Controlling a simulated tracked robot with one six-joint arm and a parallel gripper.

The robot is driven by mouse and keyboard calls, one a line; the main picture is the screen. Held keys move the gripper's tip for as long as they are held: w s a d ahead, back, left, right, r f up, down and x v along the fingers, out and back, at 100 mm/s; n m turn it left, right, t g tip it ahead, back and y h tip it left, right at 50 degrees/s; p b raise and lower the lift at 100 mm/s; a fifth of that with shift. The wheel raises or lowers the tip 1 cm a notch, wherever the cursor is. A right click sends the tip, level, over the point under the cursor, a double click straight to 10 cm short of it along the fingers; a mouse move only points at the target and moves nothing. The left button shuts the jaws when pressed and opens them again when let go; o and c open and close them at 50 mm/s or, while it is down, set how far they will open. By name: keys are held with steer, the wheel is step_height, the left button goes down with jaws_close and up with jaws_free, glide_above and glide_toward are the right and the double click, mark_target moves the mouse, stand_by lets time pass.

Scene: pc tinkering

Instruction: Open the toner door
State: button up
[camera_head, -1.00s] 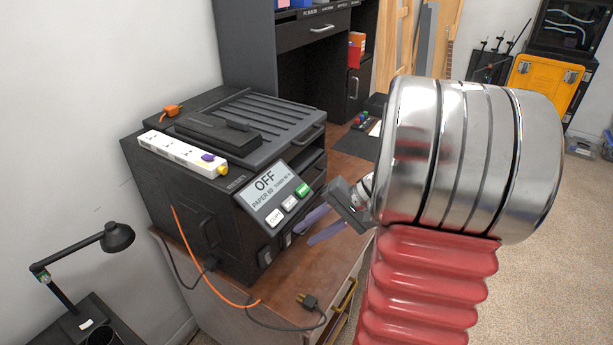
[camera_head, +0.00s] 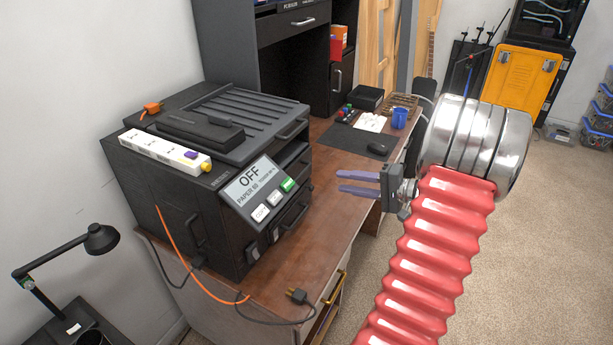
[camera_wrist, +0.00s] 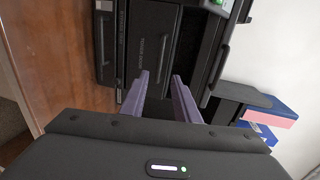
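The black printer (camera_head: 185,190) stands on the wooden desk at left in the head view. Its tilted panel (camera_head: 258,190) reads OFF. A panel with a handle (camera_head: 295,217) on its front, below and right of the screen, looks shut. Another handle (camera_head: 194,230) is on its left side. I cannot tell for certain which panel is the toner door. My gripper (camera_head: 340,182) is open and empty, right of the printer and apart from it, its purple fingers pointing left.
A white power strip (camera_head: 165,150) lies on top of the printer. An orange cable and a loose black plug (camera_head: 298,295) are at the desk's front edge. A mouse (camera_head: 378,149), a blue mug (camera_head: 399,118) and a black tray (camera_head: 366,97) sit farther back on the wooden desk (camera_head: 325,205).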

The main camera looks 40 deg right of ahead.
steer(key=x, duration=1.4)
steer(key=shift+r, duration=0.1)
steer(key=shift+c, duration=0.6)
jaws_close()
steer(key=shift+d, duration=0.15)
